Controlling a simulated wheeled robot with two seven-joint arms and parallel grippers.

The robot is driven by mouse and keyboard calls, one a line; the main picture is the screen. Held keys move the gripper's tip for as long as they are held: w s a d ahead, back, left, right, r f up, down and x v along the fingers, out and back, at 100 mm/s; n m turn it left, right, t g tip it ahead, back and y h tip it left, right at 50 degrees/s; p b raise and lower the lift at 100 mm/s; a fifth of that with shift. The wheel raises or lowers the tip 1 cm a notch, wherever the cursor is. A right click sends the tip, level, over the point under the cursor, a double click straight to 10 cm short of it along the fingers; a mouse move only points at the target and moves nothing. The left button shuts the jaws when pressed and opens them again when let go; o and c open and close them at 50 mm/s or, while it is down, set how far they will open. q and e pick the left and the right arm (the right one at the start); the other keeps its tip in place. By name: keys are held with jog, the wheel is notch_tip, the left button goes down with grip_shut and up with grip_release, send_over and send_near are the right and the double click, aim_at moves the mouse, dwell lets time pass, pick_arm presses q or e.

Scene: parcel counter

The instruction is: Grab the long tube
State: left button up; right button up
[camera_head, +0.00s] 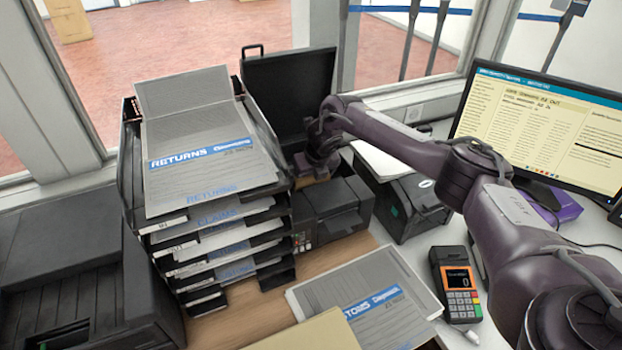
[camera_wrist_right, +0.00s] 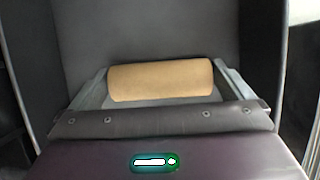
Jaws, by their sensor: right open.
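The long tube (camera_wrist_right: 160,80) is tan and cardboard-like. In the right wrist view it lies crosswise between the two fingers of my right gripper (camera_wrist_right: 160,68), with small gaps at both sides. My left gripper is not in view.
A tray stack with a RETURNS folder (camera_head: 205,160) stands left of my right gripper. A black printer (camera_head: 335,208) is just below it. Some bare wood shows in front.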

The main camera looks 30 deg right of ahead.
jog(key=c, duration=0.6)
